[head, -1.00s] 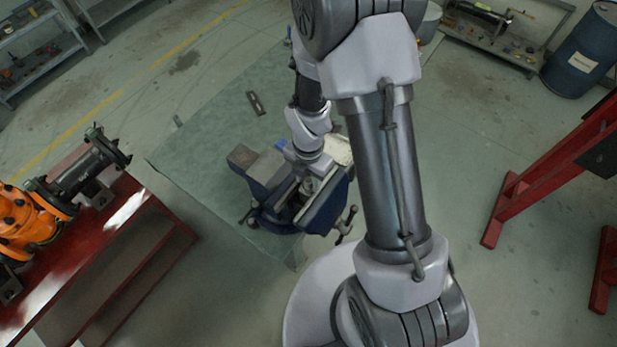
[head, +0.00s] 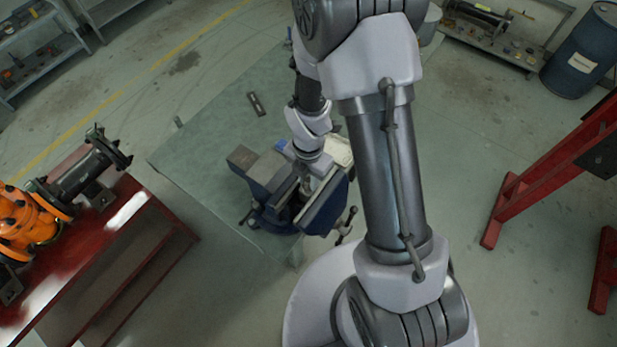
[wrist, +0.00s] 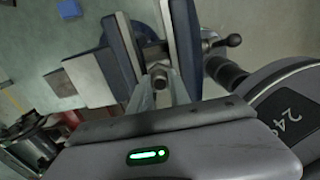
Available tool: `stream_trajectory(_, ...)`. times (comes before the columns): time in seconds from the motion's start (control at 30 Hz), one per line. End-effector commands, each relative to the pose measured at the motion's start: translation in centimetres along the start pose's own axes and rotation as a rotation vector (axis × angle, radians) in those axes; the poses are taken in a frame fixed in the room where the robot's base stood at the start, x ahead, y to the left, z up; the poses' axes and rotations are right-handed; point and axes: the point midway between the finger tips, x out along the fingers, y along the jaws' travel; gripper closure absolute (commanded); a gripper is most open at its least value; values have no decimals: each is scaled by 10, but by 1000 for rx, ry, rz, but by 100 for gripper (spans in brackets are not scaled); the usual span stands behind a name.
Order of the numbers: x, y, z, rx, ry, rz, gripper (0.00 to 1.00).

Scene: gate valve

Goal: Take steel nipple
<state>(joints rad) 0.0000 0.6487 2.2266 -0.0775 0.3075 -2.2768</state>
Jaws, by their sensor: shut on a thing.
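The steel nipple (wrist: 160,74) shows in the wrist view as a small round metal end between my two pale fingers. My gripper (wrist: 161,88) is shut on it. The blue bench vise (wrist: 122,50) has its jaws to either side of the nipple, with a gap between them. In the head view, my gripper (head: 306,187) points down at the vise (head: 326,208). The nipple is too small there to make out clearly. I cannot tell whether it still touches the vise.
The vise stands on a grey-green table (head: 205,150). A small dark tool (head: 256,104) lies farther back on it. A red bench (head: 120,245) with an orange machine (head: 25,220) is at left. A red frame (head: 545,180) and a blue drum (head: 583,52) are at right.

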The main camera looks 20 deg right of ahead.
Motion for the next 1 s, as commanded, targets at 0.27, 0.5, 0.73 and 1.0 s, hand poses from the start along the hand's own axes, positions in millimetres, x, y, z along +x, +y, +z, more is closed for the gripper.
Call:
stream_trajectory(0.27,-4,0,0,0,0,0,100)
stream_trajectory(0.5,-6,0,0,0,-1,1,100)
stream_trajectory(0.73,-18,0,0,0,0,0,100)
stream_trajectory(1.0,-33,0,0,0,0,0,100)
